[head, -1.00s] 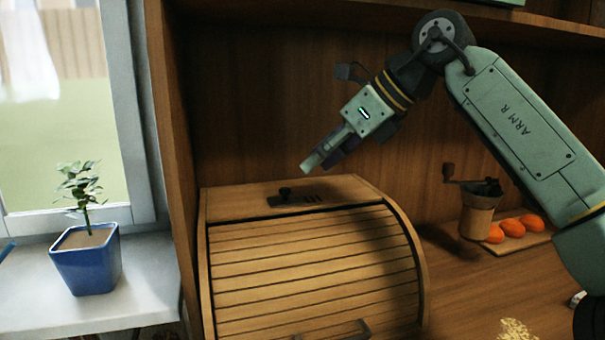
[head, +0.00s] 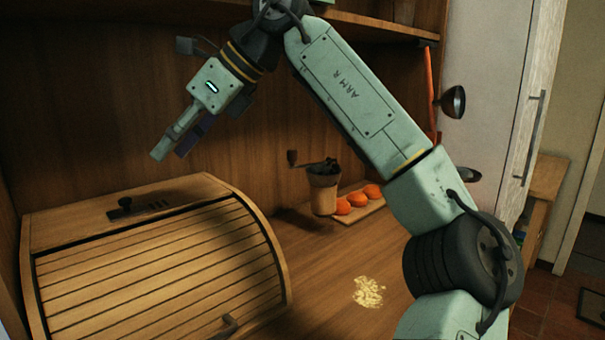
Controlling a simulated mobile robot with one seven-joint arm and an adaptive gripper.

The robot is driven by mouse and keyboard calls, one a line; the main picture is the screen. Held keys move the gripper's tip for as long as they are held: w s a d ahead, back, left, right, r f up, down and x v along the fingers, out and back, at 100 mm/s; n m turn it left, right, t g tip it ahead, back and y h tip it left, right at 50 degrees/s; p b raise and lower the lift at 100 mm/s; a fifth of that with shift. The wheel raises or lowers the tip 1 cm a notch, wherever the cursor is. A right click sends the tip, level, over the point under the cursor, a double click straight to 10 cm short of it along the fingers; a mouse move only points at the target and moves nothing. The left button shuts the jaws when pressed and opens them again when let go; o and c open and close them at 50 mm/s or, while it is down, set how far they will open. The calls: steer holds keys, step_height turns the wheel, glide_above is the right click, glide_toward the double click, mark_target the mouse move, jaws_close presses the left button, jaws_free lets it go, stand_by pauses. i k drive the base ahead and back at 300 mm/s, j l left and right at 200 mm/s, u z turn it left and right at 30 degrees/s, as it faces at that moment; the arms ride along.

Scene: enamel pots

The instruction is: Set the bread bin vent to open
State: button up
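The wooden roll-top bread bin (head: 160,275) stands at the lower left with its slatted front down. On its top is the vent, a dark plate with a black knob (head: 124,203) at its left part and a few dark slots (head: 158,205) to the right. The slots are too small to tell how far they are uncovered. My gripper (head: 172,153) hangs above and behind the knob in the picture, apart from the bin, pointing down-left. A pale finger and a dark finger show close together; nothing is seen between them.
A grinder (head: 322,190) and several orange fruits on a board (head: 375,205) stand behind at the middle. A pale crumbly patch (head: 368,292) lies on the counter (head: 320,265). A shelf runs above. A light cabinet door (head: 480,120) stands at the right.

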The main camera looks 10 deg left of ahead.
mark_target(127, 210)
steer(key=k+l, duration=0.25)
steer(key=k, duration=0.2)
steer(key=k+l, duration=0.25)
steer(key=k, duration=0.2)
